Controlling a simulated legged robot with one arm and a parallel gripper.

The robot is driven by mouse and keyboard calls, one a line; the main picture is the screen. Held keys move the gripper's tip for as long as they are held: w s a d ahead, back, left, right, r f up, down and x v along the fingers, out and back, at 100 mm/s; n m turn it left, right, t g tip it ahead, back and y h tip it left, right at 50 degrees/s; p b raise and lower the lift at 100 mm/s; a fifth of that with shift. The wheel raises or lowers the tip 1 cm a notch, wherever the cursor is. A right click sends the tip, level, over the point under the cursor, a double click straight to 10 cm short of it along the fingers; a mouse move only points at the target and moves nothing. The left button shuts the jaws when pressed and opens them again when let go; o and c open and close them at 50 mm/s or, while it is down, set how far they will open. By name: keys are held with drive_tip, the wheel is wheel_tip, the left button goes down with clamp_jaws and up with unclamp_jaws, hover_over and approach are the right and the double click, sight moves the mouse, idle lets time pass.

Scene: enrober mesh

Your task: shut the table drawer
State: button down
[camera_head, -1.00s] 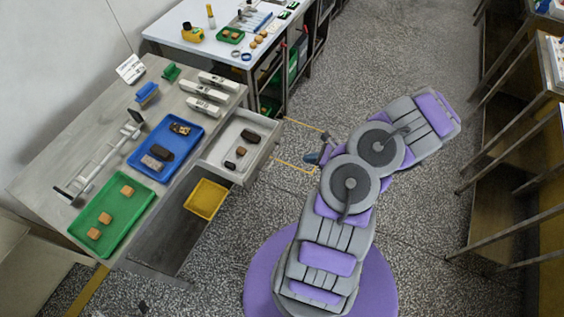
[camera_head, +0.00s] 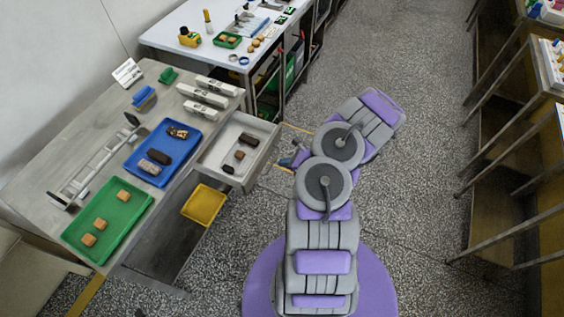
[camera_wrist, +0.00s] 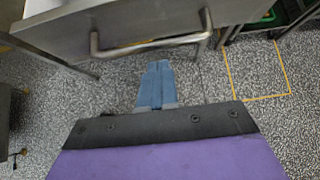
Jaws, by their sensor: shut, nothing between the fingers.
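In the head view my gripper (camera_head: 292,160) is small, just right of the drawer front and partly hidden by my arm.
A green tray (camera_head: 128,226) and a blue tray (camera_head: 188,150) lie on the table. A yellow bin (camera_head: 204,204) sits on the lower shelf below. A white table (camera_head: 165,36) stands behind. Racks (camera_head: 500,170) line the right. Floor between is clear.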

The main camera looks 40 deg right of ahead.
drive_tip(key=w, duration=0.1)
drive_tip(key=b, duration=0.7)
approach(235, 146)
drive_tip(key=w+f, duration=0.1)
drive_tip(key=w, duration=0.1)
drive_tip(key=w+a+f, duration=0.1)
drive_tip(key=w, duration=0.1)
drive_tip(key=w+a+f, duration=0.1)
drive_tip(key=w, duration=0.1)
drive_tip(key=shift+a+f, duration=0.1)
drive_tip(key=shift+a, duration=0.1)
drive_tip(key=shift+w+a, duration=0.15)
drive_tip(key=shift+w, duration=0.45)
drive_tip(key=shift+a+r, duration=0.15)
drive_tip(key=shift+r, duration=0.05)
